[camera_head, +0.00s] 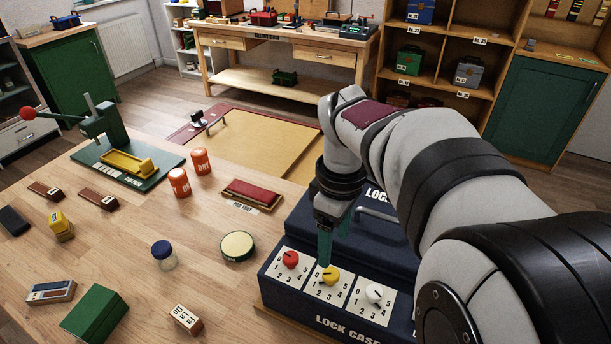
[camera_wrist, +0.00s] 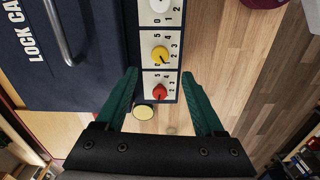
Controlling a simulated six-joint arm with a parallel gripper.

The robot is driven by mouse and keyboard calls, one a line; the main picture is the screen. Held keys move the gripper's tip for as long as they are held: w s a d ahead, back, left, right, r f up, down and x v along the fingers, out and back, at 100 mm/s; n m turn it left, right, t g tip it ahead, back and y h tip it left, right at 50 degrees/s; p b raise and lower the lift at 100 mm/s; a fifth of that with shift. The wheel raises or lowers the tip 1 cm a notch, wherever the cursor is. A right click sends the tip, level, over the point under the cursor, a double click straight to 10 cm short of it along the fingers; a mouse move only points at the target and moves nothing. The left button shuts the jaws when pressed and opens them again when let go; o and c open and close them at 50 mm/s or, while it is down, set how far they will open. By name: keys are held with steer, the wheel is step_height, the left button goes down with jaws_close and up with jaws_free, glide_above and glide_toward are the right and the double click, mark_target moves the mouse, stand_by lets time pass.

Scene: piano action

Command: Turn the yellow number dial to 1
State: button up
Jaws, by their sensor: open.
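The dark blue lock case (camera_head: 300,225) stands on the table at the lower right in the head view. The yellow number dial (camera_head: 330,275) sits on the middle white number card, between a red dial (camera_head: 290,260) and a white dial (camera_head: 374,293). My gripper (camera_head: 325,262) points down just above and behind the yellow dial. In the wrist view, my open gripper (camera_wrist: 160,73) has its green fingers apart, with the yellow dial (camera_wrist: 160,54) ahead of them and the red dial (camera_wrist: 159,92) between them. No contact shows. The number the yellow dial points to is too small to read surely.
The case's grey handle (camera_head: 378,218) rises behind the dials. A round tin (camera_head: 237,245) and a blue-lidded jar (camera_head: 163,254) stand to the left. A red pad (camera_head: 251,193) lies behind them.

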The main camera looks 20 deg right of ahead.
step_height(320, 180, up, 7)
steer(key=s+a+f+m+y, duration=0.1)
steer(key=s+a+f+m, duration=0.4)
steer(key=s, duration=0.4)
steer(key=s+a+f+m, duration=0.5)
steer(key=s+f+m, duration=0.1)
steer(key=s+m, duration=0.2)
steer(key=shift+s+a+m+y, duration=0.3)
steer(key=shift+s+a+y, duration=0.1)
steer(key=shift+s, duration=0.35)
steer(key=shift+w+d+r, duration=0.1)
steer(key=shift+c, duration=0.2)
